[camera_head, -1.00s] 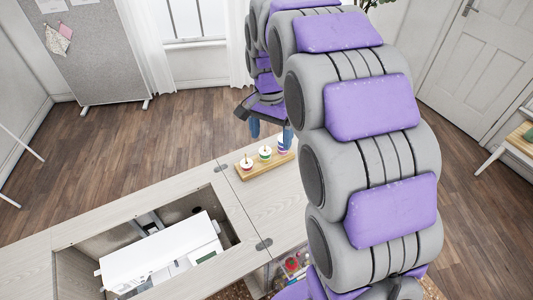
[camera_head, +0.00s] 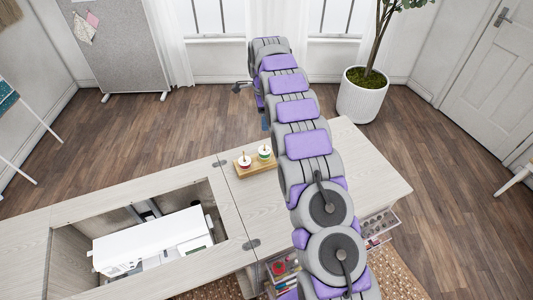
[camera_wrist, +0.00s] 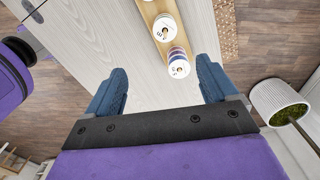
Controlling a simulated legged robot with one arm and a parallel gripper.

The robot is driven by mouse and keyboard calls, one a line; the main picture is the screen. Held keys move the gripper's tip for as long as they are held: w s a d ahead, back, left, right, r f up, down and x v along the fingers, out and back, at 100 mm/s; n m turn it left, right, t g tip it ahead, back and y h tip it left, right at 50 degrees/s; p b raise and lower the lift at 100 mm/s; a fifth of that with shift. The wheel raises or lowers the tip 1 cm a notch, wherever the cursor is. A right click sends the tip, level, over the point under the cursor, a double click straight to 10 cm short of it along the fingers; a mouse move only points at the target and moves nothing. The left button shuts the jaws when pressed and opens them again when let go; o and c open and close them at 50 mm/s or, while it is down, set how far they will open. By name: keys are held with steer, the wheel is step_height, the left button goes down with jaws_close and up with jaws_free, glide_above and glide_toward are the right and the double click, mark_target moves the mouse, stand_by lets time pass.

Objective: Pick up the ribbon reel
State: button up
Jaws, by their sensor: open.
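A wooden tray (camera_head: 258,170) sits on the pale cabinet top. Two small ribbon reels show on it in the head view, one with red (camera_head: 243,161) and one with green (camera_head: 264,153); my arm hides the tray's right end. In the wrist view, a reel with purple ribbon (camera_wrist: 179,66) stands at the tray's near end, with a white-topped reel (camera_wrist: 164,28) beyond it. My gripper (camera_wrist: 161,70) is open and empty. Its blue fingers are apart, with the purple reel ahead of the gap, nearer the right finger. Contact is not visible.
A white sewing machine (camera_head: 155,240) lies in the cabinet's open well at left. Open drawers with small items (camera_head: 283,268) are below the top. A potted plant (camera_head: 362,96) stands on the floor behind. The cabinet top right of my arm (camera_head: 365,170) is clear.

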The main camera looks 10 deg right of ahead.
steer(key=d+f, duration=0.1)
steer(key=f, duration=0.1)
steer(key=b, duration=0.1)
glide_above(265, 148)
steer(key=a, duration=0.1)
step_height(265, 148, down, 4)
steer(key=shift+m, duration=0.3)
steer(key=f, duration=0.2)
steer(key=f+b, duration=0.1)
steer(key=f, duration=0.2)
steer(key=d+f+b, duration=0.1)
steer(key=f, duration=0.2)
steer(key=shift+w+f, duration=0.2)
steer(key=f+b, duration=0.1)
steer(key=f, duration=0.3)
steer(key=shift+a+f+b, duration=0.2)
steer(key=shift+b, duration=0.2)
steer(key=shift+d+f, duration=0.15)
steer(key=shift+d, duration=0.25)
steer(key=shift+c, duration=0.6)
steer(key=shift+a, duration=0.45)
steer(key=c, duration=0.6)
steer(key=shift+d, duration=0.3)
steer(key=c, duration=0.4)
